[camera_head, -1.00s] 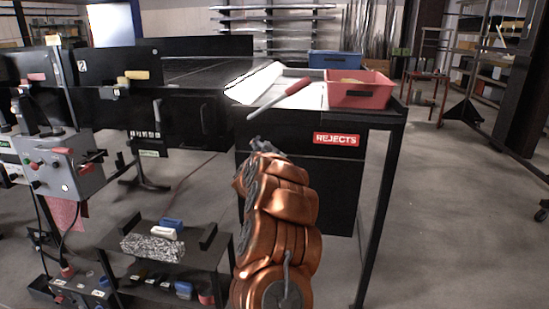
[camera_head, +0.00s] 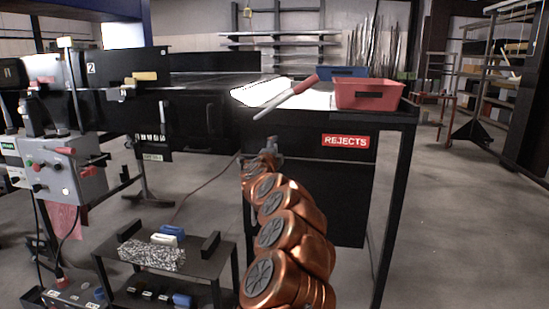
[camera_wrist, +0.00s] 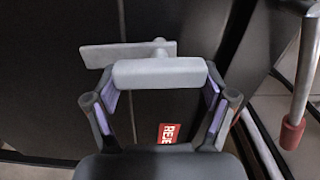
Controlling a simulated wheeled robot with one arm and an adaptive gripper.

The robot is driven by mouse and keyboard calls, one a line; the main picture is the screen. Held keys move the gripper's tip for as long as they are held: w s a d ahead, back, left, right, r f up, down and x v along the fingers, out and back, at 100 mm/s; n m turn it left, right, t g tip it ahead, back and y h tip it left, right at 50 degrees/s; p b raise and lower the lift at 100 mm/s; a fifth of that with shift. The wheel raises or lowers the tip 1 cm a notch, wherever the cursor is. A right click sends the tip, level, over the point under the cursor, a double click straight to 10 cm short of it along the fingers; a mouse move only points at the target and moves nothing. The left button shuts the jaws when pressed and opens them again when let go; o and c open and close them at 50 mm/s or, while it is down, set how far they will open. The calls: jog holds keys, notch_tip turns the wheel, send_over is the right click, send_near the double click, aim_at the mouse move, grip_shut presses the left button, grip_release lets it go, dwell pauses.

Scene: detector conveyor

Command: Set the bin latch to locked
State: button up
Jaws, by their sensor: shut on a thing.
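The black reject bin (camera_head: 310,195) stands under the table, with a red REJECTS label (camera_head: 345,141) on its front. In the wrist view a grey latch bar (camera_wrist: 160,73) lies between the two fingertips of my gripper (camera_wrist: 160,84), which is shut on it end to end. A flat grey plate (camera_wrist: 105,54) sits behind the bar against the dark panel. The label shows turned sideways (camera_wrist: 168,134) in the wrist view. In the head view my gripper (camera_head: 267,156) is at the bin's upper left; the latch there is mostly hidden and too small to read.
On the table lie a red tray (camera_head: 370,95), a blue tray (camera_head: 342,72) and a red-handled rod (camera_head: 290,95) that overhangs the front edge. A low stand (camera_head: 205,262) and a grey control box (camera_head: 68,172) are to the left.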

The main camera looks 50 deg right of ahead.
jog(key=shift+f+m+b, duration=0.2)
jog(key=shift+m+b, duration=0.15)
jog(key=shift+m, duration=0.25)
jog(key=o, duration=1.5)
jog(key=shift+r, duration=0.1)
jog(key=shift+o, duration=0.2)
jog(key=shift+a, duration=0.1)
jog(key=v, duration=1.1)
jog(key=shift+s+a, duration=0.25)
jog(key=shift+a, duration=0.1)
jog(key=shift+a, duration=0.1)
